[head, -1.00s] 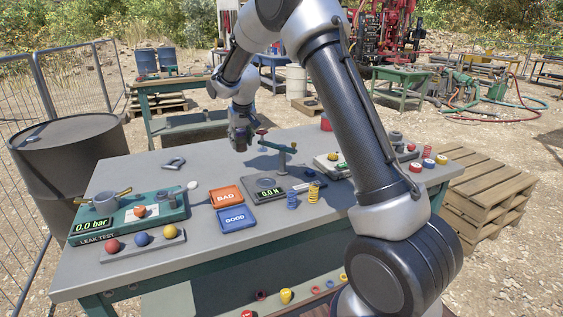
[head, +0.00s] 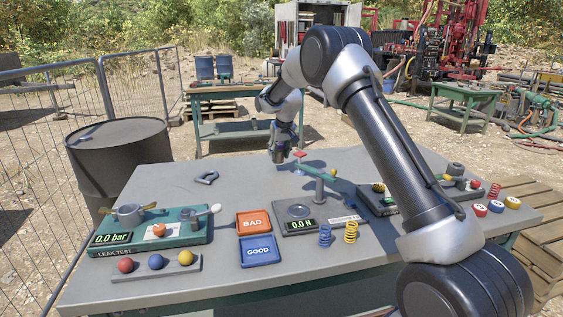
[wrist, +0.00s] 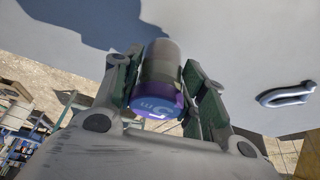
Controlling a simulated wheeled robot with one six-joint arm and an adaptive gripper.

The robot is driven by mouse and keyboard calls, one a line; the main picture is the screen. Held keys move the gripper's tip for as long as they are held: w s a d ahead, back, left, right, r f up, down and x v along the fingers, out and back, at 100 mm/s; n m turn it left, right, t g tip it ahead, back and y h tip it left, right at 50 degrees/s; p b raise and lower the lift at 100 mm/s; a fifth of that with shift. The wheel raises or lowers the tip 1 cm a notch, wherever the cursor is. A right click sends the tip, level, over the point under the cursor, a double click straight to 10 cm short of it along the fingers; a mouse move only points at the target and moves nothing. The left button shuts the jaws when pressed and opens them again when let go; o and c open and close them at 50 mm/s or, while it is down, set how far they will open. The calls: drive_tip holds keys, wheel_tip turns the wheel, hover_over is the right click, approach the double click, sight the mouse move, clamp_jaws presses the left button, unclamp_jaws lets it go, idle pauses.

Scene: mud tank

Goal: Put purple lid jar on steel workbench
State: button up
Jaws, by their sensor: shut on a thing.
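A jar with a clear-grey body (wrist: 161,65) and a purple lid (wrist: 158,104) is in my gripper (wrist: 160,78) in the wrist view. The fingers are shut on its sides. White lettering shows on the lid. In the head view my gripper (head: 280,155) points down over the far edge area of the grey-topped workbench (head: 165,187), left of the green stand. The jar cannot be made out there. In the wrist view the grey bench top (wrist: 235,55) lies beyond the jar, with a dark shadow on it. I cannot tell the gap between jar and bench.
A carabiner (head: 206,178) lies left of my gripper on open bench top. The green stand (head: 318,175) with a scale is close on the right. The leak test box (head: 160,237), BAD tray (head: 253,222) and GOOD tray (head: 259,251) occupy the front. A drum (head: 117,160) stands left.

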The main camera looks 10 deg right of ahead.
sight(279, 159)
drive_tip(key=shift+f, duration=1.75)
drive_tip(key=shift+f, duration=0.1)
drive_tip(key=o, duration=1.1)
drive_tip(key=v, duration=1.2)
